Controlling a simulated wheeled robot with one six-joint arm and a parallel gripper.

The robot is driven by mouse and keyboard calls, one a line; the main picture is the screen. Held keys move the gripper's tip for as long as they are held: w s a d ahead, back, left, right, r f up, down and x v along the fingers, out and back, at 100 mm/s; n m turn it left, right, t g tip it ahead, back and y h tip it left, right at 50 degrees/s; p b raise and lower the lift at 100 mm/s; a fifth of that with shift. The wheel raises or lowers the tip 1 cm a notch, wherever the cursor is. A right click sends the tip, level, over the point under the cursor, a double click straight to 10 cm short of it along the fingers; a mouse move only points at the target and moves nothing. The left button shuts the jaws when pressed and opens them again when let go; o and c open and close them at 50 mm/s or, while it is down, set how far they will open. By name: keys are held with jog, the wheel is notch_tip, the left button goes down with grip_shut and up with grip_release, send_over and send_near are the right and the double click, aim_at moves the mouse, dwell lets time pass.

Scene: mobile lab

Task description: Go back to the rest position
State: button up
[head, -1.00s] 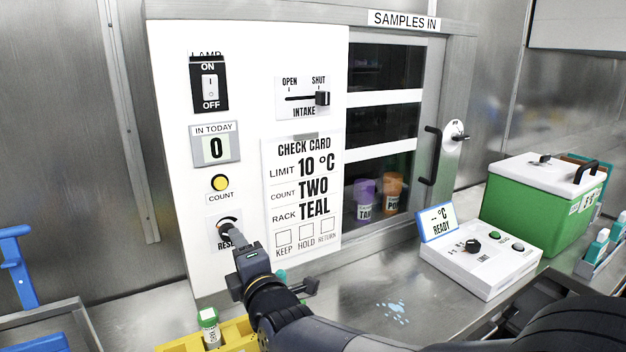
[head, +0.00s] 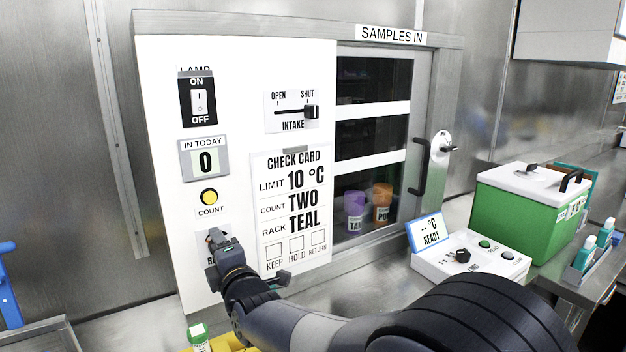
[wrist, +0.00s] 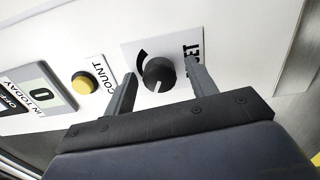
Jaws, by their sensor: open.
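My gripper (head: 214,240) is in front of the lower left of the white panel (head: 232,130), over the RESET plate, and hides most of that plate. In the wrist view my gripper (wrist: 159,72) is open, with its two fingers apart on either side of the black RESET knob (wrist: 159,74). Nothing is held. Whether the fingers touch the knob is hard to tell; gaps seem to show on both sides. The yellow COUNT button (wrist: 82,84) is to the left of the fingers.
A green cooler box (head: 525,215) and a white control box (head: 470,262) stand on the steel counter at the right. A white-and-green capped vial (head: 199,338) stands below the gripper, by a yellow rack. The cabinet door handle (head: 419,168) sticks out.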

jog(key=v, duration=1.1)
jog(key=w+a+m+p, duration=0.6)
jog(key=w+m+p, duration=0.2)
jog(key=m, duration=1.2)
jog(key=shift+w, duration=0.65)
dwell(0.4)
